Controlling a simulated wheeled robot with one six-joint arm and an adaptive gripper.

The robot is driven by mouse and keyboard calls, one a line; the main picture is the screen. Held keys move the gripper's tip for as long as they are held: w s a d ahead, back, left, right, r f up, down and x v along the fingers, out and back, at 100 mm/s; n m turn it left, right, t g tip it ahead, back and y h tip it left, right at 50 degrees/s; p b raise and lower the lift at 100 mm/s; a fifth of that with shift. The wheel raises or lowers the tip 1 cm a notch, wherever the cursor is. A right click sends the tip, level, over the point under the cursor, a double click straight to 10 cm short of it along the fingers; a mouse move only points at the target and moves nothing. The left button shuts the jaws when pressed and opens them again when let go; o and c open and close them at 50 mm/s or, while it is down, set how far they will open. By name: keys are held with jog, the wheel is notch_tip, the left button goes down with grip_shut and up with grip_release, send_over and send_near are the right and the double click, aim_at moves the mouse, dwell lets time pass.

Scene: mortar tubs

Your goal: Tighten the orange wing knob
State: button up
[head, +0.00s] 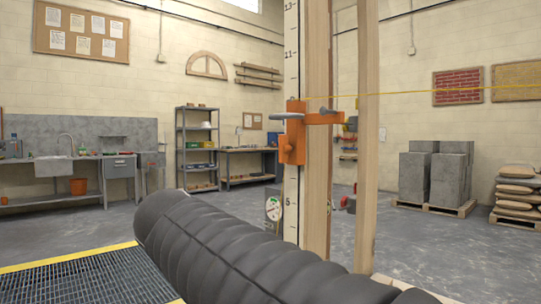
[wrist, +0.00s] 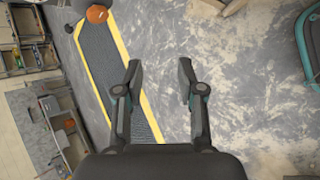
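An orange clamp-like bracket (head: 292,148) sits on a white upright staff (head: 291,60) with black numbers, in the middle of the head view. A grey bar or bolt (head: 287,116) crosses its upper part, and an orange arm (head: 325,117) reaches right across a wooden post. I cannot pick out a separate wing knob on the bracket at this size. My gripper (wrist: 161,72) shows in the wrist view with its two fingers spread apart and nothing between them. It points at the bare floor, and the bracket is not in that view.
Wooden posts (head: 318,190) stand beside the staff, and a taut yellow line (head: 430,94) runs right from the bracket. A yellow-edged grating (head: 85,283) lies at the lower left. Grey blocks (head: 415,175) and sacks (head: 517,190) stand at right. Open floor lies between.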

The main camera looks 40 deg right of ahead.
jog(key=w+d+r+n+h+b, duration=0.1)
jog(key=w+d+r+n+h, duration=0.2)
jog(key=r, duration=0.4)
jog(key=w+d+r+n+h, duration=0.2)
jog(key=w+r+h, duration=0.15)
jog(key=r, duration=0.45)
jog(key=n+g+h, duration=0.2)
jog(key=g+h, duration=0.1)
jog(key=h, duration=0.1)
send_near(280, 141)
jog(key=shift+g, duration=0.4)
jog(key=d, duration=0.6)
jog(key=w+d+b, duration=0.1)
jog(key=d, duration=0.2)
jog(key=shift+d+r, duration=0.1)
jog(key=shift+d, duration=0.3)
grip_shut()
